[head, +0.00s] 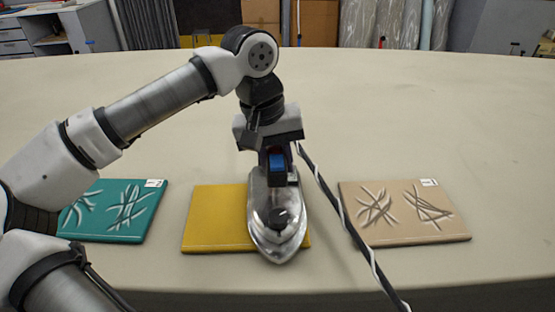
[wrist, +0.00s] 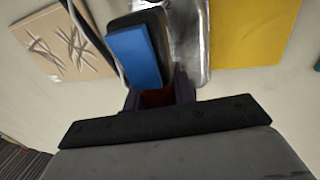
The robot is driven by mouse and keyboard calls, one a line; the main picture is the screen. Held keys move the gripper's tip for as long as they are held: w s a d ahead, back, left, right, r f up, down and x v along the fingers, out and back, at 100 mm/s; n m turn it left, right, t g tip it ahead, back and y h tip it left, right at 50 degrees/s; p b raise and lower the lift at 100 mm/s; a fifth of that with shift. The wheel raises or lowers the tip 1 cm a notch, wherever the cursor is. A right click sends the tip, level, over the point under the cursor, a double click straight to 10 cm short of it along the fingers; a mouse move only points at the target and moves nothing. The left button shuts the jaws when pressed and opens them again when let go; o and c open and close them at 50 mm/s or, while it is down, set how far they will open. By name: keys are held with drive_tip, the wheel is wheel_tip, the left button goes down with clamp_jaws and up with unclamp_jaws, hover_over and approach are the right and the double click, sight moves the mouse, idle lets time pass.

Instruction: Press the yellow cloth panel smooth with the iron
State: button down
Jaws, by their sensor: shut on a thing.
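The yellow cloth panel (head: 216,215) lies flat on the table in the middle of the head view, and its visible left part shows no crease lines. It also shows at the upper right in the wrist view (wrist: 255,30). The silver iron (head: 279,220) is over the right part of the panel, its tip pointing to the near edge. I cannot tell whether its sole touches the cloth. My gripper (head: 277,170) is shut on the iron's handle, which has a blue part (wrist: 135,55). The cloth under the iron is hidden.
A creased teal panel (head: 120,212) lies to the left, partly behind my arm. A creased beige panel (head: 400,215) lies to the right. A black and white cord (head: 340,212) runs from the iron to the near edge. The table (head: 420,110) behind the panels is clear.

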idle(0.5)
drive_tip(key=shift+r+p, duration=2.25)
drive_tip(key=shift+r, duration=1.3)
drive_tip(key=shift+r+p, duration=1.9)
drive_tip(key=shift+r, duration=1.15)
drive_tip(key=shift+f+b, duration=1.1)
drive_tip(key=shift+f, duration=0.05)
drive_tip(key=shift+r, duration=0.1)
